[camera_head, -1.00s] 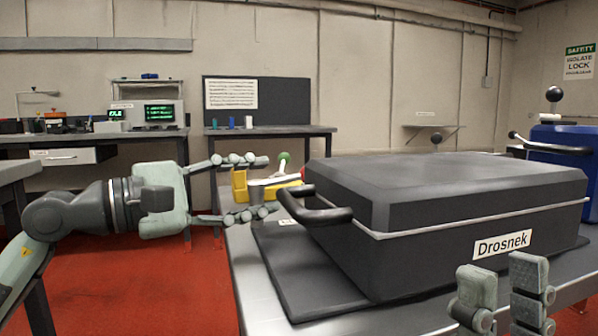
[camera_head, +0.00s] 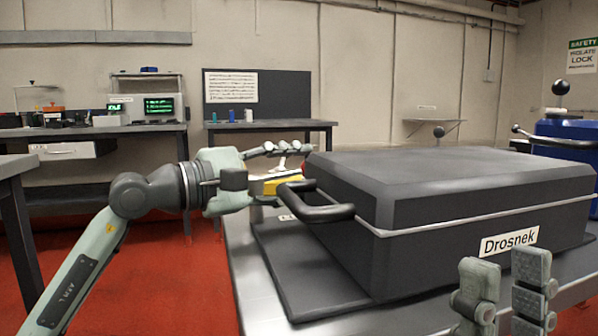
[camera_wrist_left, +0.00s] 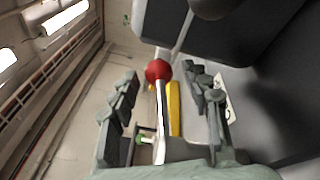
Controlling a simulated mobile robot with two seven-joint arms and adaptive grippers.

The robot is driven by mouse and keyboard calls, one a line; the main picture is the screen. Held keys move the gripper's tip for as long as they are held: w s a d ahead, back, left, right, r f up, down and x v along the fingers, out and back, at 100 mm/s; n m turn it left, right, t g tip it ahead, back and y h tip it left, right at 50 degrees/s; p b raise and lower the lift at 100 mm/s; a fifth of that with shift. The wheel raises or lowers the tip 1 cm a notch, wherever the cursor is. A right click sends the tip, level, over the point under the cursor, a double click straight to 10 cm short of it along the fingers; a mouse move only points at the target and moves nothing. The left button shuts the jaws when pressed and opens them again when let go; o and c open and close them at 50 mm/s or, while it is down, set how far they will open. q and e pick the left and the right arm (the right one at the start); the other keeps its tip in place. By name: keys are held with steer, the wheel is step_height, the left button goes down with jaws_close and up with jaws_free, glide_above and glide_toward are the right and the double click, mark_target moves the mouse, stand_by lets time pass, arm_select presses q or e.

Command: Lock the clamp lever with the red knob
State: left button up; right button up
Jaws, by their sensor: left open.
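In the left wrist view the red knob (camera_wrist_left: 158,70) sits on a pale metal lever (camera_wrist_left: 161,105) between the spread fingers of my left gripper (camera_wrist_left: 160,88). A yellow clamp part (camera_wrist_left: 174,108) lies beside the lever. In the head view my left gripper (camera_head: 284,172) is open around the clamp at the left end of the dark case. A bit of the yellow part (camera_head: 285,185) shows there, and the red knob is hidden. I cannot tell whether the fingers touch the knob. My right gripper (camera_head: 506,272) is open and empty at the lower right.
The large dark case (camera_head: 450,215) labelled Drosnek fills the metal table (camera_head: 245,285). Its black handle (camera_head: 320,213) juts out close to my left gripper. A blue container (camera_head: 565,145) stands behind at right. Benches line the back wall.

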mark_target(256, 182)
arm_select(q)
steer(key=shift+c, duration=0.3)
jaws_close()
steer(key=shift+s+f+m+g+h+b, duration=0.2)
steer(key=shift+m+g+h+b, duration=0.25)
steer(key=shift+b, duration=0.25)
steer(key=shift+s+d+r+m+g, duration=0.1)
steer(key=shift+s+r+m+g, duration=0.1)
steer(key=shift+m+g, duration=0.25)
steer(key=shift+o, duration=0.3)
jaws_free()
steer(key=shift+v, duration=3.8)
